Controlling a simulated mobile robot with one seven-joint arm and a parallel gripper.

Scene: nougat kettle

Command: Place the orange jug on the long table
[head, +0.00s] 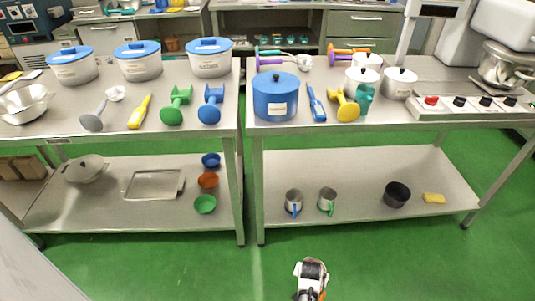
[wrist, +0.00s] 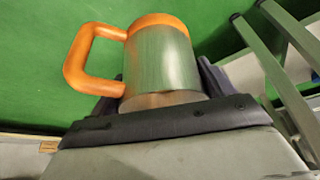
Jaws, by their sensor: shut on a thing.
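The orange jug (wrist: 160,60) is a metal jug with an orange rim and a large orange handle, seen close up in the wrist view. My gripper (wrist: 162,108) is shut on its body, with dark fingers on both sides and the handle sticking out to the left. In the head view my gripper (head: 311,270) is low at the bottom centre, over the green floor in front of the tables; I cannot make out the jug there. Two steel tables stand ahead, a left table (head: 225,133) and a right table (head: 420,128); I cannot tell which is the long one.
The right table's top holds a blue pot (head: 275,97), white pots and a control panel (head: 470,106). Its lower shelf (head: 355,175) holds two metal mugs, a dark pot (head: 396,194) and a sponge, with bare room between. The left table's top is crowded with lidded tubs and tools.

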